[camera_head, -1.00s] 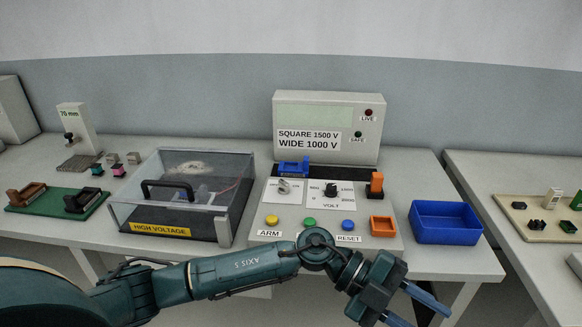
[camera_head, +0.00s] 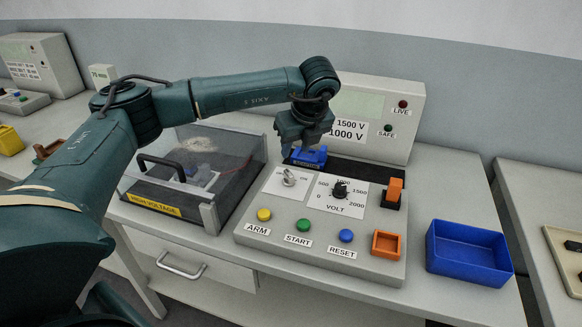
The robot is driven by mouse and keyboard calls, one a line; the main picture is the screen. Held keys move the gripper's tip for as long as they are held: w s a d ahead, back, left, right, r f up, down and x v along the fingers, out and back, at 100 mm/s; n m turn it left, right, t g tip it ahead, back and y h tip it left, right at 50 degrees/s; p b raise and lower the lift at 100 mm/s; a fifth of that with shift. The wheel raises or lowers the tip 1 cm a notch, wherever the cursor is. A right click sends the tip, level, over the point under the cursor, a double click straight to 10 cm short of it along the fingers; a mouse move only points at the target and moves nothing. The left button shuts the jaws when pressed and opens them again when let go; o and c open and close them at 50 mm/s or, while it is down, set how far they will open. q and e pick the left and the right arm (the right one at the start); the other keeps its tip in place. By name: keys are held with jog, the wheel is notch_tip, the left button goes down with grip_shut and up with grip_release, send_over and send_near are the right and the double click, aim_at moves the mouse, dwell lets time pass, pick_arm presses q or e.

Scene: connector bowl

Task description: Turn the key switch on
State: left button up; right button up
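The key switch (camera_head: 289,178) is a small silver knob on a white plate at the left of the grey control panel (camera_head: 330,240). An ON label is beside it on the right; its exact angle is too small to tell. A blue holder (camera_head: 308,158) sits just behind the switch. My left gripper (camera_head: 305,145) points down over the blue holder, behind and slightly right of the switch, and does not appear to touch the switch. Its blue fingers blend with the blue holder, so its opening cannot be told. My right gripper is not in view.
A voltage dial (camera_head: 340,190), an orange switch (camera_head: 394,191) and yellow, green and blue buttons are on the panel. The clear high-voltage box (camera_head: 185,190) stands left, a blue bin (camera_head: 467,255) right. A display box (camera_head: 385,115) stands behind.

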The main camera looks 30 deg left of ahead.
aim_at(289, 173)
pick_arm(q)
jog(key=p+x, duration=0.1)
jog(key=x, duration=0.9)
jog(key=shift+w+f, duration=0.1)
jog(key=shift+f, duration=0.15)
grip_shut()
